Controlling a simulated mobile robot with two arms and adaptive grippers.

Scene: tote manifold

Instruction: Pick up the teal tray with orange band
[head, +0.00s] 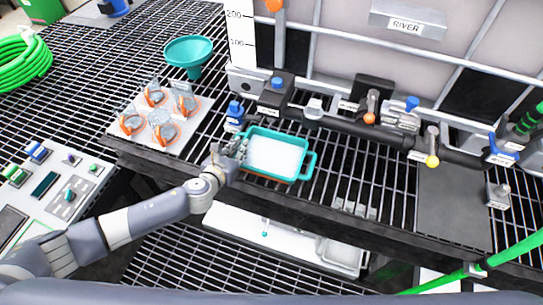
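The teal tray with an orange band (300,178) sits on the black grating near its front edge, in the middle of the head view. It has a pale inside, and a handle loop shows on its right side. My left gripper (238,150) is at the tray's left end, touching or very close to its left handle. The fingers are small and overlap the tray's edge, so I cannot tell if they are closed on it. My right gripper is not in the view.
A black pipe manifold with valves (345,124) runs just behind the tray. A teal funnel (188,52) and a pale board with orange-rimmed pieces (185,135) are to the left. A control panel (50,190) is at the lower left. Open grating lies right of the tray.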

